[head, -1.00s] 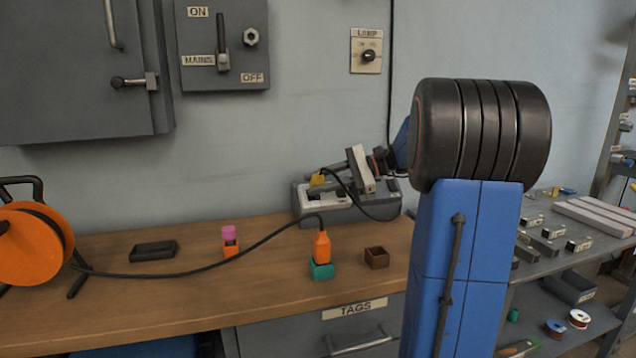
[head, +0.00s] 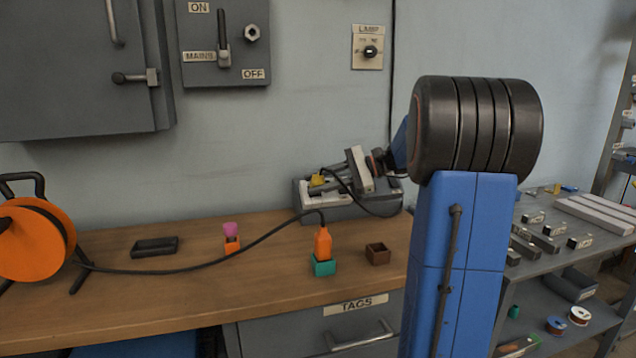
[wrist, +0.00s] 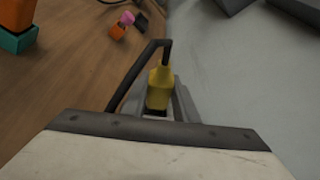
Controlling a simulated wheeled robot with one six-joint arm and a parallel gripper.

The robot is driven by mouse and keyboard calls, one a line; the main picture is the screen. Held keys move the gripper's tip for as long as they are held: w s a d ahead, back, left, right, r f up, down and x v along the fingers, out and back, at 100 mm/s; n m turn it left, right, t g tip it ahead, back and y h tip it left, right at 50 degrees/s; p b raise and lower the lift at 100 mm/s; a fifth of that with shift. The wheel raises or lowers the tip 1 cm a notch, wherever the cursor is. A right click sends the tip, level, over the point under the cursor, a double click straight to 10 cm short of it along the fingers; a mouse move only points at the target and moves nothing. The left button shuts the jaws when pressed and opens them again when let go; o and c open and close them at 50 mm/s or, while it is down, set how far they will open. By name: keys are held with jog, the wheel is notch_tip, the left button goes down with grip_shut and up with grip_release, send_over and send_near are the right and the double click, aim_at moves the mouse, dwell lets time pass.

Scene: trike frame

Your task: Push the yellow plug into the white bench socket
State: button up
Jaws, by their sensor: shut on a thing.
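The yellow plug (head: 318,181) is at the left part of the grey bench box with the white socket face (head: 340,199), against the back wall. My gripper (head: 327,184) comes in from the right, tilted, and is shut on the plug. In the wrist view the yellow plug (wrist: 159,88) sits between the grey fingers, with its black cable looping up and left. The plug's front end is hidden, so I cannot tell how deep it sits in the socket.
An orange plug (head: 323,243) stands in a teal holder (head: 323,266), beside an empty brown holder (head: 377,254). A pink-topped piece (head: 231,229) is in an orange holder.

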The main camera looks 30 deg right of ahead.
jog(key=shift+w+d+f, duration=0.1)
jog(key=shift+w+f, duration=0.35)
jog(key=shift+f, duration=0.05)
jog(key=o, duration=1.1)
jog(key=v, duration=1.7)
jog(key=shift+s+d+r, duration=0.1)
jog(key=shift+d, duration=0.05)
